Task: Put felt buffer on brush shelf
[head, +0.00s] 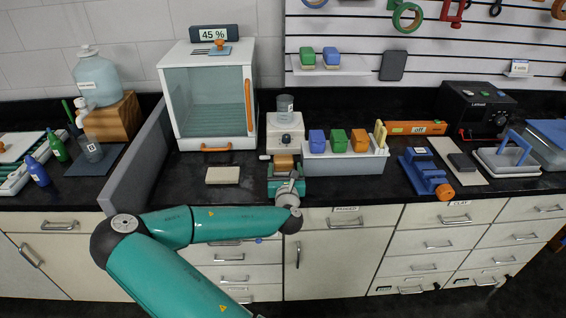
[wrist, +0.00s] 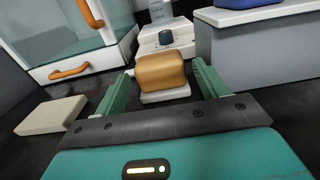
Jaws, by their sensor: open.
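The felt buffer, a tan-orange block on a pale base (wrist: 161,72), stands on the dark counter in front of a white instrument. It also shows in the head view (head: 283,162), partly hidden by my gripper. My gripper (wrist: 155,88) is open, with one green finger on each side of the buffer; I cannot tell whether they touch it. In the head view my gripper (head: 285,178) is at the counter's front. The brush shelf appears to be the white wall ledge (head: 355,64), with a green brush (head: 307,58) and a blue brush (head: 331,58) at its left.
A grey bin (head: 345,165) with blue, green and orange blocks stands close right of my gripper. A glass-fronted cabinet (head: 210,100) and a beige slab (head: 223,175) are on the left. The ledge's middle is bare.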

